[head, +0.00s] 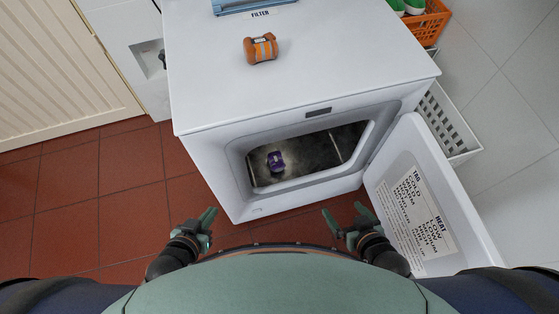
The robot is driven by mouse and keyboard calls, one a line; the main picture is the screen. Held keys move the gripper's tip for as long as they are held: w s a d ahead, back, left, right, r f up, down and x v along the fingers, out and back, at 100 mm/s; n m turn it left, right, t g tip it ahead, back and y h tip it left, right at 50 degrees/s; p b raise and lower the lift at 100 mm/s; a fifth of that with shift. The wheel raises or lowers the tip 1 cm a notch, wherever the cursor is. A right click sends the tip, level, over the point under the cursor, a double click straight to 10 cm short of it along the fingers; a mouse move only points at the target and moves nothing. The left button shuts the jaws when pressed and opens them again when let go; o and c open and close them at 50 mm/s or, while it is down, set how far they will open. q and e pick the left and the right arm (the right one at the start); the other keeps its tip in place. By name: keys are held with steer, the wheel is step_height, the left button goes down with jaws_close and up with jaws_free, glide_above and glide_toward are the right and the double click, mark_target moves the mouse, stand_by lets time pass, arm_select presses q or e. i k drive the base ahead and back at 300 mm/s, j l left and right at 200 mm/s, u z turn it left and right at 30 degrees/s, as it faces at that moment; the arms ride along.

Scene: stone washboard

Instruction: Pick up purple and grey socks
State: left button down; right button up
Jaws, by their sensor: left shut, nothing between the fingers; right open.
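A small rolled purple sock bundle (277,161) with a grey mark lies inside the open machine, on the left part of its dark floor. An orange and grey rolled bundle (260,48), probably socks, sits on top of the white machine (330,40). My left gripper (212,218) is shut and empty, low in front of the machine's left front corner. My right gripper (342,211) is open and empty, in front of the machine near the door hinge side. Both are apart from the purple bundle.
The machine's door (435,200) hangs open at the right, beside my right gripper. The opening's white rim (240,165) surrounds the purple bundle. A white perforated basket (445,125) and an orange basket (425,28) stand to the right. Red floor tiles are clear at the left.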

mark_target(275, 159)
steer(key=i+u, duration=0.2)
steer(key=u, duration=0.3)
steer(key=i+u, duration=0.25)
steer(key=u, duration=0.2)
